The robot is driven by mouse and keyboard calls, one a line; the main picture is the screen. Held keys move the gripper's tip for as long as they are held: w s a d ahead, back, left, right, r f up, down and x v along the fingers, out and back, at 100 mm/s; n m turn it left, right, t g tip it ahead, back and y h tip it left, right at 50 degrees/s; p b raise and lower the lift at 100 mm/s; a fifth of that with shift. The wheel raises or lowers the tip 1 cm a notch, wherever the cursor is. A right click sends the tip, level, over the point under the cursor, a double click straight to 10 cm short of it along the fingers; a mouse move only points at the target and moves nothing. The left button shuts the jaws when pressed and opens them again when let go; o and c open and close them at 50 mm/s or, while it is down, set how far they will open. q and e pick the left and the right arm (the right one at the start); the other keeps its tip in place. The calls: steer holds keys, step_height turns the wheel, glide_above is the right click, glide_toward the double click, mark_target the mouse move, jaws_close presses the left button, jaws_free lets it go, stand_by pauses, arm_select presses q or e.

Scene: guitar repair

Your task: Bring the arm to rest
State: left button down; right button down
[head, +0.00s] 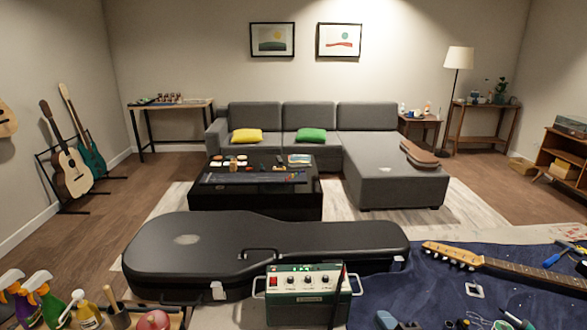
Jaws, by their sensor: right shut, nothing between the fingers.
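I cannot clearly make out my right gripper among the small dark shapes along the bottom edge of the head view; its jaws are shut and nothing is seen held. My left gripper is not in view. A black guitar case (190,255) lies closed across the near middle. A green amplifier-like box (309,296) with knobs and a lit display stands in front of it. A thin dark stick (339,295) leans at its right side. A guitar neck (510,268) with a wooden headstock lies on a dark blue cloth (420,290) at the right.
Spray bottles (42,297) and a brush (116,312) crowd the near left corner. Beyond are a low black table (255,205), a grey sofa (390,180) and guitars on a stand (70,170). Wooden floor is clear at the left.

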steer(key=s+d+f+m+g+h+b, duration=0.1)
steer(key=s+d+f+m+g+h, duration=0.1)
steer(key=s+f+m, duration=0.6)
steer(key=s+d+f+m+g+h, duration=0.3)
steer(key=s+d+f+m, duration=0.4)
steer(key=s, duration=0.4)
steer(key=shift+s+f+m+g+h+b, duration=0.15)
steer(key=shift+f+m+g+h+b, duration=0.2)
steer(key=shift+f, duration=0.4)
